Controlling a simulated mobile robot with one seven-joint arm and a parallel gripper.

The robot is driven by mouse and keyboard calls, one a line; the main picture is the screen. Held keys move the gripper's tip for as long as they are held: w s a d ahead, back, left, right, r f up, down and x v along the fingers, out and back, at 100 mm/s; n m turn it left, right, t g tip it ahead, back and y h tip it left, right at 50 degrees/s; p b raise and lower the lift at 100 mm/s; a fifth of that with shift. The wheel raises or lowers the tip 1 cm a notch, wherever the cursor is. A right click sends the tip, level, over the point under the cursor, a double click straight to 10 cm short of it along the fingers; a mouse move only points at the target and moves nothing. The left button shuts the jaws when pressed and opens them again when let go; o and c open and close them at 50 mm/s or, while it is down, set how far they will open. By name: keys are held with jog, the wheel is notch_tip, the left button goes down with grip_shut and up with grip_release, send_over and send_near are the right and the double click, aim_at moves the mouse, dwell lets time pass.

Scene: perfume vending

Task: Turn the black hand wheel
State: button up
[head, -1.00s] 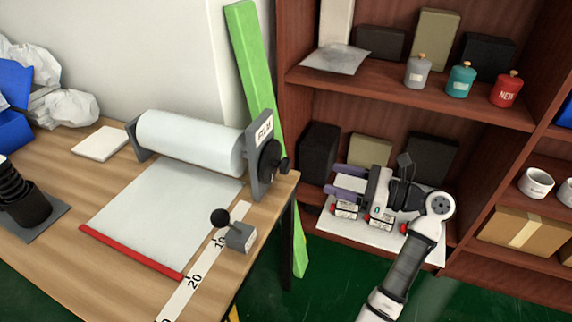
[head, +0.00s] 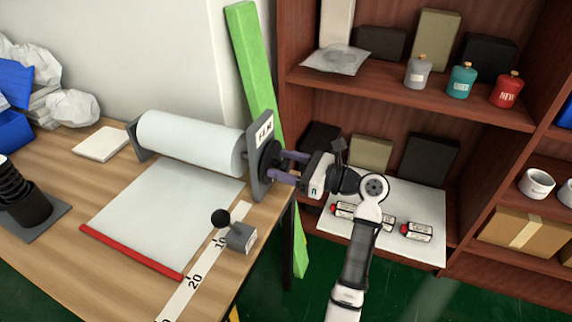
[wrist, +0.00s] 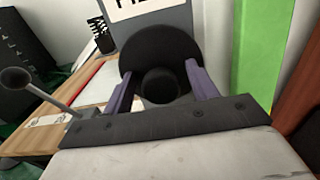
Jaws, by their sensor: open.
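The black hand wheel (head: 267,160) is on the right side of the grey film-roll stand (head: 258,182), at the table's right edge. In the wrist view the wheel (wrist: 160,52) is a dark disc with a round knob (wrist: 161,85) facing me. My gripper (head: 284,166) is open and points left at the wheel. Its two purple fingers (wrist: 158,82) are on either side of the knob in the wrist view. I cannot tell whether they touch it. In the head view the fingers hide part of the wheel and the knob.
A lever with a black ball (head: 221,217) stands on the table (head: 60,188) near the ruler strip. A green plank (head: 252,70) leans behind the wheel. The wooden shelf (head: 410,92) with bottles and boxes is on the right, close behind my arm.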

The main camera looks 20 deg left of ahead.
jog(key=shift+c, duration=0.5)
jog(key=c, duration=0.9)
jog(key=shift+o, duration=0.2)
